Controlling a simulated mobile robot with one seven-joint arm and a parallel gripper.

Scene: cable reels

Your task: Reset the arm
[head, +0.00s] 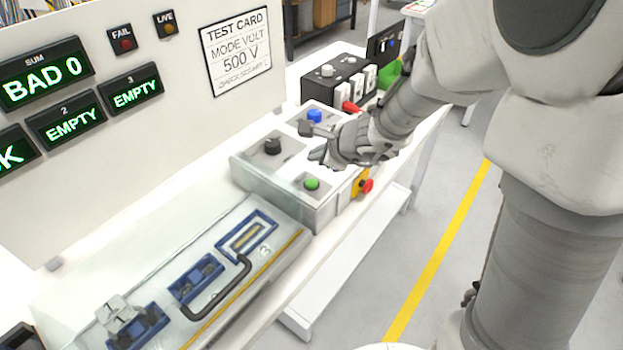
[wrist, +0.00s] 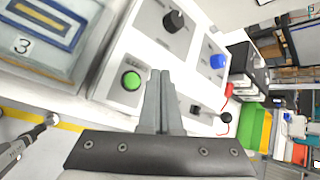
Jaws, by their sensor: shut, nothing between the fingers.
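My gripper (wrist: 163,103) is shut with nothing between its fingers. In the head view my gripper (head: 318,142) is over the light grey control box (head: 245,172), near the blue button (head: 314,115) and the green button (head: 312,183). In the wrist view the green button (wrist: 132,81) is just left of the fingertips, and the blue button (wrist: 217,61) is to their right. A black knob (head: 272,146) is on the box's left part; it also shows in the wrist view (wrist: 174,21). I cannot tell whether the fingers touch the box.
A fixture with blue nests and a black handle (head: 215,297) lies at the front left. A display panel (head: 150,90) stands behind it. A red and yellow stop button (head: 366,186) sticks out of the box's side. A black switch box (head: 335,75) stands beyond. The floor (head: 400,240) at right is open.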

